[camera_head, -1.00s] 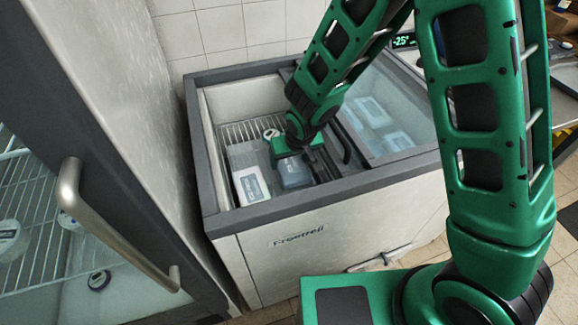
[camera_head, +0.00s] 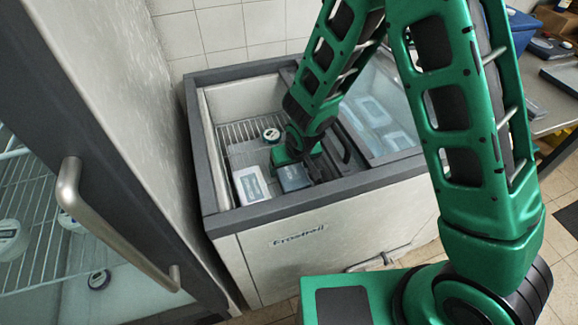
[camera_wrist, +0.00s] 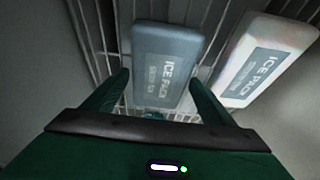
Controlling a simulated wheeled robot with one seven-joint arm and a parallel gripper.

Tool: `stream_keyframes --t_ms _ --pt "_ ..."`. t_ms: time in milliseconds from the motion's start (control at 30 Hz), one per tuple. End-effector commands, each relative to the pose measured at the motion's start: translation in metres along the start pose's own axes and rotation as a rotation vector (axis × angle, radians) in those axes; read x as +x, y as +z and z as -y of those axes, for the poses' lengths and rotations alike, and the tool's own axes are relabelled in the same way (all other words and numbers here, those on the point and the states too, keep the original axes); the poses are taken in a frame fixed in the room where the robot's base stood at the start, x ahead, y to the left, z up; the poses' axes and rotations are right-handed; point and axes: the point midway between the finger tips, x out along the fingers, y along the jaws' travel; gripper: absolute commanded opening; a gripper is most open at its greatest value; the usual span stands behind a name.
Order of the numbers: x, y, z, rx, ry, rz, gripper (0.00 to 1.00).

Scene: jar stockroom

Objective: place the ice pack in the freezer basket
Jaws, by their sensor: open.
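A blue-grey ice pack (camera_head: 293,179) lies in the wire freezer basket (camera_head: 240,130), inside the open side of the chest freezer. A white ice pack (camera_head: 251,185) lies left of it. In the wrist view the blue-grey pack (camera_wrist: 167,60) is ahead of my gripper (camera_wrist: 160,82), with its label readable as "ICE PACK", and the white pack (camera_wrist: 262,62) is to its right. My gripper is open and down inside the freezer, its fingers at either side of the blue-grey pack's near end. Whether they touch it I cannot tell.
A round white-lidded item (camera_head: 271,134) sits in the basket's back part. The freezer's dark rim (camera_head: 290,204) surrounds the opening, and a glass lid (camera_head: 380,115) covers the right side, with more packs beneath. A tall glass-door cabinet with a handle (camera_head: 72,200) stands close at left.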

Motion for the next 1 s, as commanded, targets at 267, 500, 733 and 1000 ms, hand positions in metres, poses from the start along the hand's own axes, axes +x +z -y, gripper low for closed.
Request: stream_keyframes --t_ms 267,500,733,1000 --pt "-0.024 -0.002 0.001 0.000 -0.002 -0.004 0.78" --pt "-0.063 -0.002 0.000 0.000 -0.001 -0.004 0.78" --pt "-0.097 -0.001 0.000 0.000 -0.001 -0.003 0.78" --pt "-0.119 -0.001 0.000 0.000 -0.001 -0.001 0.78"
